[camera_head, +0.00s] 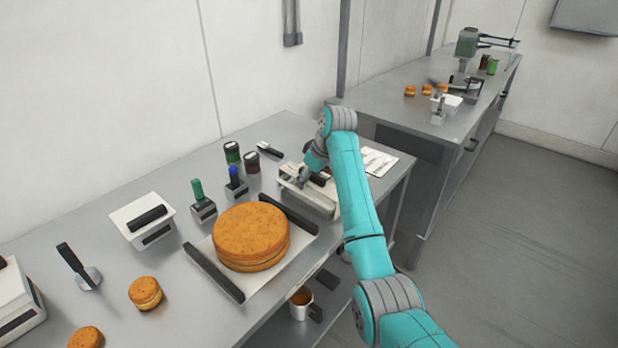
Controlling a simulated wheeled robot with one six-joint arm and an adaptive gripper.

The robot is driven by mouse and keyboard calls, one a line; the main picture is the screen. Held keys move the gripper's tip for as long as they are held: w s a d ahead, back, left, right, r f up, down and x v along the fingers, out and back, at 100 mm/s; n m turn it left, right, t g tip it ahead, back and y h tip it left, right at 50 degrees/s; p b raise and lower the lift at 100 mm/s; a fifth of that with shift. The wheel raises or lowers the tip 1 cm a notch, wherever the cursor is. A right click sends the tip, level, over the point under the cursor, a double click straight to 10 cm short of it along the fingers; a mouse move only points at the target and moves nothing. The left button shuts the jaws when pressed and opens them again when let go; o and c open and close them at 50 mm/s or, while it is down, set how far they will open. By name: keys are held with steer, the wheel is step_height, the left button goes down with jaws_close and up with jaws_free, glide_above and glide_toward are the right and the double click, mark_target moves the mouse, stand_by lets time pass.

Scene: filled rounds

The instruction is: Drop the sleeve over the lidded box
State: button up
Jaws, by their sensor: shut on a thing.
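My gripper (311,180) is at the back right of the near bench, pointing down and shut on the pale sleeve (292,184). Its fingertips are small and partly hidden by my wrist and teal arm. A light box shape with a grey front, which looks like the lidded box (312,203), is directly under my gripper. The sleeve and the box overlap in this view. I cannot tell whether the sleeve is around the box or just above it.
A large round cake (251,234) lies on a board with dark side bars, left of the box. A white tub with a black handle (144,219), stamps (203,203), jars (233,153) and a printed sheet (379,161) are nearby. A mug (301,300) stands below the bench top.

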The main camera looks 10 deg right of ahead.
steer(key=shift+s+d+f, duration=0.2)
steer(key=shift+f, duration=0.4)
steer(key=shift+s+d+f, duration=0.2)
steer(key=shift+f, duration=0.35)
steer(key=o, duration=1.5)
steer(key=shift+f, duration=0.1)
steer(key=shift+o, duration=0.9)
steer(key=shift+w, duration=0.1)
steer(key=shift+w+a+r, duration=0.1)
steer(key=shift+a+r, duration=0.1)
steer(key=shift+r, duration=3.7)
